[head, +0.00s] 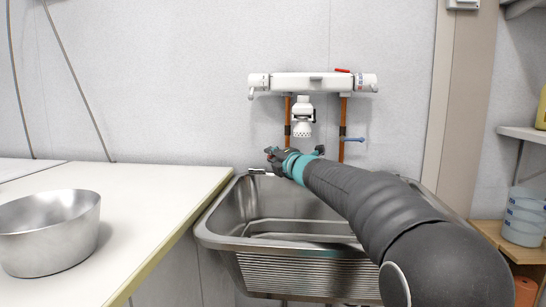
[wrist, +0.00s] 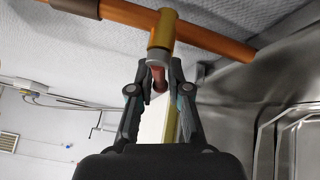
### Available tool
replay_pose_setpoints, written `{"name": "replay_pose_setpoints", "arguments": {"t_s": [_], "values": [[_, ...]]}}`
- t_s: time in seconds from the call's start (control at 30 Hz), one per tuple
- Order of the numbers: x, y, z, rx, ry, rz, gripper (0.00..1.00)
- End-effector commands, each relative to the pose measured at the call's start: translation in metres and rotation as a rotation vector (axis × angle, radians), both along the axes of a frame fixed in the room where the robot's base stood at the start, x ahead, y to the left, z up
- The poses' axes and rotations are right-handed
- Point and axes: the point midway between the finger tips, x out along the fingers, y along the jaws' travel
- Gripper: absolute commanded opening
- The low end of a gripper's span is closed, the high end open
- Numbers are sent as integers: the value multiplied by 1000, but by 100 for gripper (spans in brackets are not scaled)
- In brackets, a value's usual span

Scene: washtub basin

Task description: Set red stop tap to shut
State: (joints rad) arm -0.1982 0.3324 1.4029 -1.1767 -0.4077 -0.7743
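The red stop tap (wrist: 159,76) shows in the wrist view as a red handle below a brass valve body (wrist: 162,32) on a copper pipe (wrist: 205,35). My gripper (wrist: 161,72) has one finger on each side of the handle, with a narrow gap visible between handle and fingers. It looks open, and I cannot tell whether either finger touches the handle. In the head view my gripper (head: 271,152) is at the wall, above the back rim of the sink and left of the left copper pipe (head: 287,115). The tap is mostly hidden there.
A blue tap handle (head: 352,139) sits on the right copper pipe (head: 342,125). A white mixer (head: 300,82) with a spout hangs above. The steel sink (head: 225,212) lies below my arm. A steel bowl (head: 45,245) stands on the left counter (head: 150,190).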

Motion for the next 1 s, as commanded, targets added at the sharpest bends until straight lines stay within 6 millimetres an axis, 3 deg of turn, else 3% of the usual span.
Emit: {"name": "replay_pose_setpoints", "arguments": {"t_s": [0.17, 0.6, 1.0], "values": [[0, 0, -2, 18, -2, 0, 0], [0, 2, 7, 276, -11, -1, 0], [0, 1, 13, 306, -10, 0, 0]]}}
